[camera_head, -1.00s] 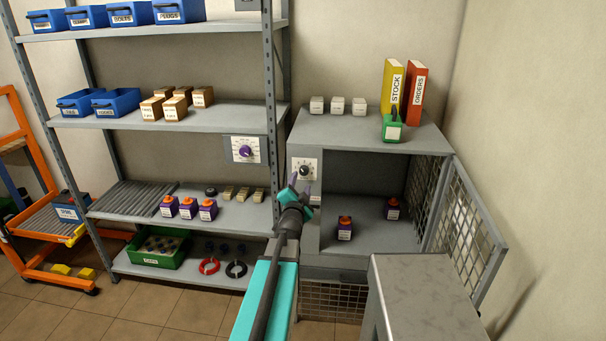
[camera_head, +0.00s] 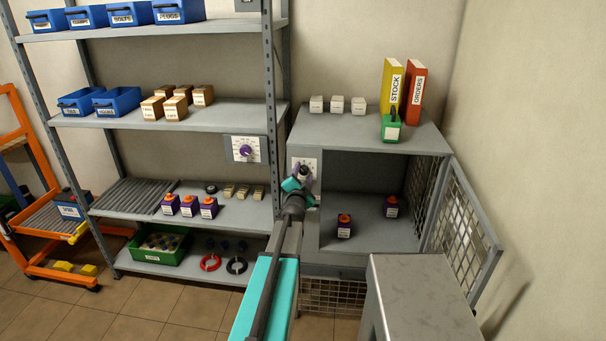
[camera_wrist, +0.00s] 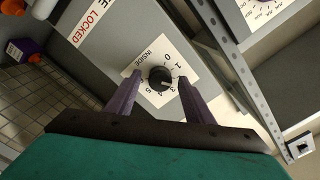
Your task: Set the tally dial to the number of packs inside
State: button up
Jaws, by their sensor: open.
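The tally dial is a black knob (camera_wrist: 159,77) on a white plate marked INSIDE (camera_wrist: 148,66), on the front panel left of the cabinet opening. Its numbers ring the knob, some hidden by a finger; I cannot tell for certain which one it points to. The dial also shows in the head view (camera_head: 304,170). My gripper (camera_wrist: 159,84) is open, its purple fingers on either side of the knob; contact is not clear. In the head view my gripper (camera_head: 298,184) is just in front of the dial. Two purple packs with orange tops, one nearer (camera_head: 345,226) and one farther back (camera_head: 391,206), stand inside the cabinet.
The mesh door (camera_head: 465,225) stands open at right. A grey block-topped stand (camera_head: 425,285) is in front of the cabinet. Another dial, purple (camera_head: 246,150), is on the shelf rack at left. Several purple packs (camera_head: 188,206) stand on that rack. A LOCKED label (camera_wrist: 88,24) is on the panel.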

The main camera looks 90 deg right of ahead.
jog(key=shift+d, duration=0.1)
jog(key=c, duration=1)
jog(key=shift+f, duration=0.1)
jog(key=shift+c, duration=0.2)
jog(key=shift+f+b, duration=0.1)
jog(key=shift+b, duration=0.7)
jog(key=shift+n+b, duration=0.8)
jog(key=shift+b, duration=0.05)
jog(key=o, duration=1)
jog(key=shift+o, duration=0.2)
